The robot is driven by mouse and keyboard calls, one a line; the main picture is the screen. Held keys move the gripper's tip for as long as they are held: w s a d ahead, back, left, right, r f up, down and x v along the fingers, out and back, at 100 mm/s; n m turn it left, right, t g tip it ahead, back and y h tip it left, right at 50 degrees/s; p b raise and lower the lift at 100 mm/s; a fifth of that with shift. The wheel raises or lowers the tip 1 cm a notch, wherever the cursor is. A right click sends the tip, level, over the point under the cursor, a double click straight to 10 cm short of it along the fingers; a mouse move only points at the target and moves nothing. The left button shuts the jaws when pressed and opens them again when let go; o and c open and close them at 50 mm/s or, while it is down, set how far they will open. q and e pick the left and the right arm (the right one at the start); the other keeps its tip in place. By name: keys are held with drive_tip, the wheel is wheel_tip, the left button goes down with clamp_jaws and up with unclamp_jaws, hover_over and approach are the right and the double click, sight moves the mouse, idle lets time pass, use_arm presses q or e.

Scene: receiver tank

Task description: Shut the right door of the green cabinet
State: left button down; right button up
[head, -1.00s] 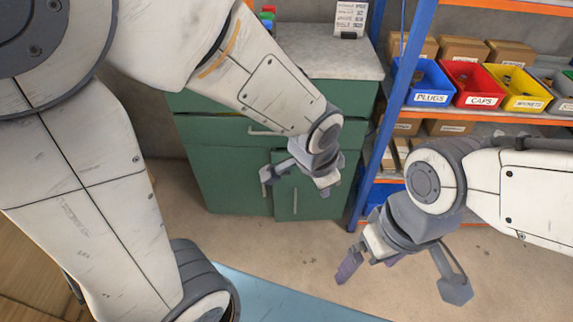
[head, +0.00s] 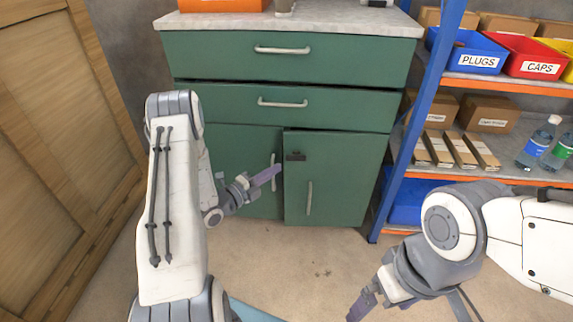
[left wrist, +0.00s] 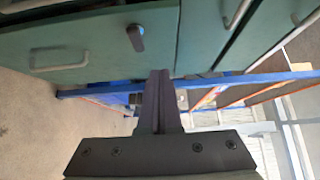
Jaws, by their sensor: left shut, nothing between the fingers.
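The green cabinet (head: 183,104) stands ahead with two drawers above two doors. Its right door (head: 345,180) has an upright handle and a small dark latch (head: 295,156) near its upper left corner. This door's left and lower edges seem to stand slightly forward of the left door (head: 262,140), so it looks a little ajar. My left gripper (head: 270,174) is shut and empty, in front of the left door near its handle. In the left wrist view its closed fingers (left wrist: 158,100) point toward the right door (left wrist: 100,45); contact cannot be told. My right gripper (head: 410,304) is open, partly cut off below.
A shelf rack with a blue post (head: 412,130) stands close to the cabinet's right side, holding bins, cartons and bottles. A wooden panel (head: 50,130) is at the left. The floor (head: 310,260) before the cabinet is clear.

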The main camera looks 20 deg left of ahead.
use_arm(q)
drive_tip(key=b+x, duration=0.2)
drive_tip(key=x, duration=0.6)
drive_tip(key=shift+w+d, duration=0.2)
drive_tip(key=shift+d, duration=0.05)
drive_tip(key=w, duration=0.1)
drive_tip(key=w+b, duration=0.1)
drive_tip(key=w, duration=0.1)
drive_tip(key=shift+w+a, duration=0.25)
drive_tip(key=shift+a, duration=0.15)
drive_tip(key=shift+w+a+r, duration=0.1)
drive_tip(key=shift+w+a, duration=0.1)
drive_tip(key=shift+w, duration=0.35)
use_arm(e)
drive_tip(key=shift+f, duration=1.75)
